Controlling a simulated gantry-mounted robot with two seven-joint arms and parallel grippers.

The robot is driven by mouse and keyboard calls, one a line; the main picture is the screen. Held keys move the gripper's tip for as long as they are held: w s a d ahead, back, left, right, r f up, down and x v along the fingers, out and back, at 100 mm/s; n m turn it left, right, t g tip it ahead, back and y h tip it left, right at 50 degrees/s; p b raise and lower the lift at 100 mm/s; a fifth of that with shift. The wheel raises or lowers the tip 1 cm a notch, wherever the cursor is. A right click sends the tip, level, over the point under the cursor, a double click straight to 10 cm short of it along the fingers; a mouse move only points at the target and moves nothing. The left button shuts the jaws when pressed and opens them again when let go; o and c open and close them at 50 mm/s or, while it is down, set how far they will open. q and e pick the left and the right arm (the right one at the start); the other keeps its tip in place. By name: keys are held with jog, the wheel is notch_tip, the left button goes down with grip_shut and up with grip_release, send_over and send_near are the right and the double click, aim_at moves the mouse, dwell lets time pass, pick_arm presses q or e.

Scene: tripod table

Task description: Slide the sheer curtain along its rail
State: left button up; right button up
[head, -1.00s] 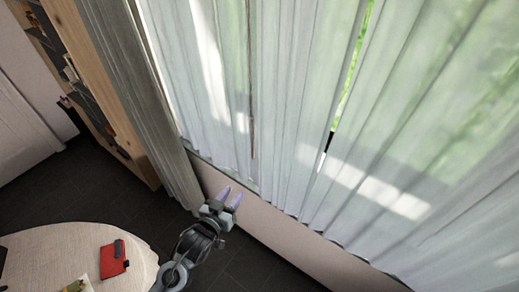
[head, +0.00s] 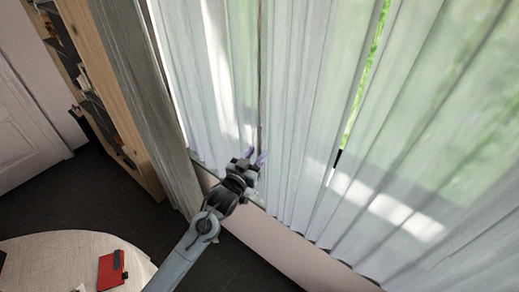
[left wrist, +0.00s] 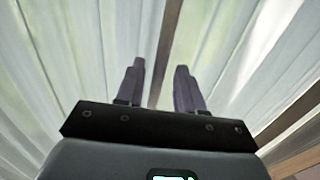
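The sheer white curtain (head: 300,120) hangs in pleats across the window and fills most of the head view. A narrow slit with greenery behind it shows right of centre. My left gripper (head: 256,157) is raised in front of the curtain's lower part, close to a thin dark vertical line. In the left wrist view its two purple-grey fingers (left wrist: 160,82) stand apart, with a brown vertical strip (left wrist: 163,60) seen between and beyond them. I cannot tell whether the fingers touch the cloth. The rail is out of view. My right gripper is not in view.
A thicker grey curtain (head: 150,100) hangs at the left edge of the window, beside a wooden shelf (head: 118,130). A round light-wood table (head: 60,255) with a red item (head: 112,270) stands at lower left. Dark floor lies between them.

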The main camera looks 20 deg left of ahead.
pick_arm(q)
jog(key=shift+w+d, duration=0.2)
jog(key=shift+w, duration=1.2)
grip_shut()
